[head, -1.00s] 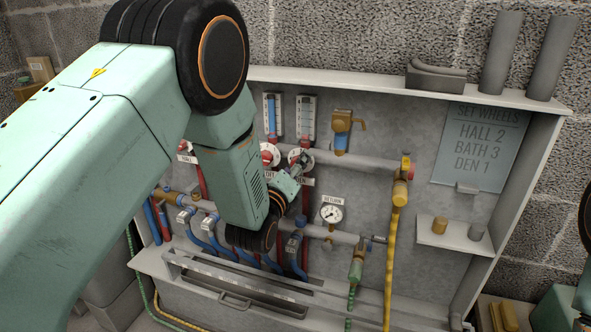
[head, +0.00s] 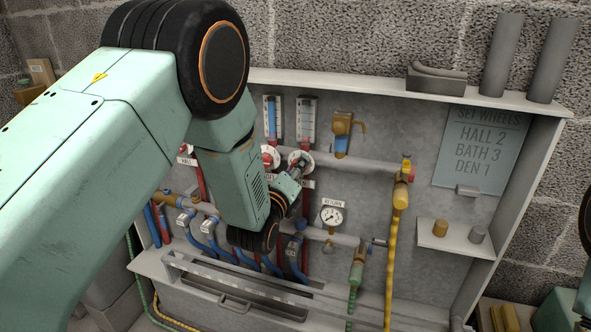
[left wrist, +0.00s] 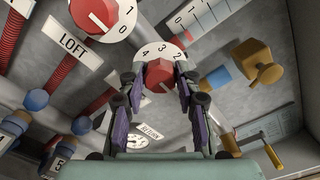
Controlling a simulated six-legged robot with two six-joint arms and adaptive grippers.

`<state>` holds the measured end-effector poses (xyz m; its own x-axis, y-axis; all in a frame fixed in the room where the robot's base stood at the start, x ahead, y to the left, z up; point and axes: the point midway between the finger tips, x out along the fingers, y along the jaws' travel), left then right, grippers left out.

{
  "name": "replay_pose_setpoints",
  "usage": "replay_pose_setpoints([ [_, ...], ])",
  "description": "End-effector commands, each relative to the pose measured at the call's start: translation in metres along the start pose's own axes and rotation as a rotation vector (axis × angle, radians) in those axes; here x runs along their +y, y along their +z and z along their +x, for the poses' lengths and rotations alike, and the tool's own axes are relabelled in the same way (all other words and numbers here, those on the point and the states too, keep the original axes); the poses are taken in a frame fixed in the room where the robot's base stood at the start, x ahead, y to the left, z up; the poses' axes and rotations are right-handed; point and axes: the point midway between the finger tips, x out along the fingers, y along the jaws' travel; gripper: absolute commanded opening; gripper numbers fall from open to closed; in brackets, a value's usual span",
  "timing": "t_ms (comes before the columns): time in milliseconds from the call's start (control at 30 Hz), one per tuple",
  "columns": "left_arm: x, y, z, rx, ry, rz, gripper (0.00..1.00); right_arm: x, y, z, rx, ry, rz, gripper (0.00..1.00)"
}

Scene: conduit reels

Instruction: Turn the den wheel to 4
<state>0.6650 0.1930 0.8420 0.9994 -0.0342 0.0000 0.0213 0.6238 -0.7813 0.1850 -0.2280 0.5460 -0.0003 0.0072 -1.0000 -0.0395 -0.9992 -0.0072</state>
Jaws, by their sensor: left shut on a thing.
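The den wheel is a red knob (left wrist: 159,76) on a white numbered dial; it also shows in the head view (head: 307,155), partly hidden by my gripper. The figures 2, 3 and 4 show around its upper side in the left wrist view. I cannot tell which figure it is set to. My left gripper (left wrist: 158,84) is shut on the red knob, one finger on each side; it also shows in the head view (head: 298,167). My right gripper is out of view.
The loft wheel (left wrist: 98,16) sits close to the left. A sign (head: 480,150) reads "HALL 2, BATH 3, DEN 1". The cabinet's front lip (head: 150,262) is below.

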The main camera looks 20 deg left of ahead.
Motion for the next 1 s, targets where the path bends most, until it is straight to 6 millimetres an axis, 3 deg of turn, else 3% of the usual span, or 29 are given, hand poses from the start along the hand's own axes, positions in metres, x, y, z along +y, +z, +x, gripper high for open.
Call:
replay_pose_setpoints([
  [367, 0.001, 0.000, -0.001, 0.000, 0.002, -0.086, 0.01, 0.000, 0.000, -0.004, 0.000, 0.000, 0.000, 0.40],
  [1000, 0.002, -0.001, -0.001, 0.001, 0.003, -0.651, 0.01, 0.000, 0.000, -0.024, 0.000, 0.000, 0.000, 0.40],
])
